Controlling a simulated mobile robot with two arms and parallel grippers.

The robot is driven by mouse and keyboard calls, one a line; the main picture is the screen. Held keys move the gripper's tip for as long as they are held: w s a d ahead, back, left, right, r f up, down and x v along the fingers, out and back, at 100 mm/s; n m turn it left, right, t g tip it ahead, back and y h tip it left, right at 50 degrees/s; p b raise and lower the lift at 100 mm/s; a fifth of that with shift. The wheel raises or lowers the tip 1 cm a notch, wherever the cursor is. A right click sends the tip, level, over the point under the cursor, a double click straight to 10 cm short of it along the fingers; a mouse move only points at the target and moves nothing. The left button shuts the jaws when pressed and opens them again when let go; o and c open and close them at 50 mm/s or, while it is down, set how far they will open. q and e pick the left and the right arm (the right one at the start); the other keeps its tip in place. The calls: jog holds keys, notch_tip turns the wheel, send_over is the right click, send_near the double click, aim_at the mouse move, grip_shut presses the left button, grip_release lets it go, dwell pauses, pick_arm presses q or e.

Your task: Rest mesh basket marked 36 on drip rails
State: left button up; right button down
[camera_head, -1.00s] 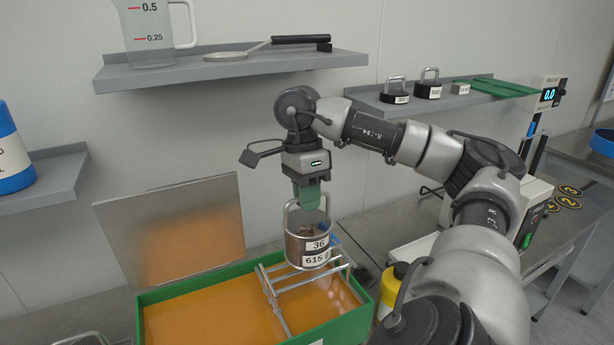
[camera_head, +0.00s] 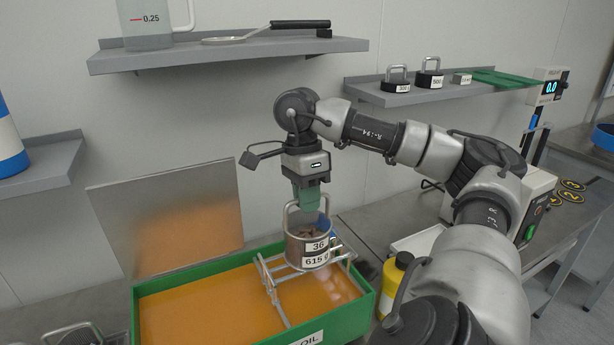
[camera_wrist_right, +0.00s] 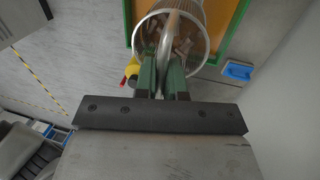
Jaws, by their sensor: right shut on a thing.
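The mesh basket marked 36 (camera_head: 308,250), also labelled 615, hangs upright by its tall handle from my right gripper (camera_head: 307,205). The gripper is shut on the handle, and the basket (camera_wrist_right: 196,47) with small pieces inside shows in the right wrist view, where the gripper's green fingers (camera_wrist_right: 162,78) close on the handle. The basket's bottom is at the drip rails (camera_head: 272,283), metal bars across the green oil tank. I cannot tell whether it touches them. My left gripper does not show.
The green tank (camera_head: 345,325) holds orange oil, with an upright metal sheet (camera_head: 165,220) behind. A yellow bottle (camera_head: 390,285) stands at its right. Wall shelves hold a jug (camera_head: 148,25), a long-handled strainer (camera_head: 240,39) and weights (camera_head: 428,80). Another wire basket (camera_head: 75,335) is at lower left.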

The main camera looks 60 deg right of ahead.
jog(key=shift+f, duration=0.1)
jog(key=c, duration=1.1)
grip_release()
jog(key=shift+r, duration=0.45)
jog(key=r+p, duration=0.3)
jog(key=w+r+p, duration=0.1)
jog(key=r+p, duration=0.2)
jog(key=p, duration=0.1)
jog(key=d+r+p, duration=0.1)
jog(key=r+p, duration=0.2)
jog(key=shift+w+r, duration=0.35)
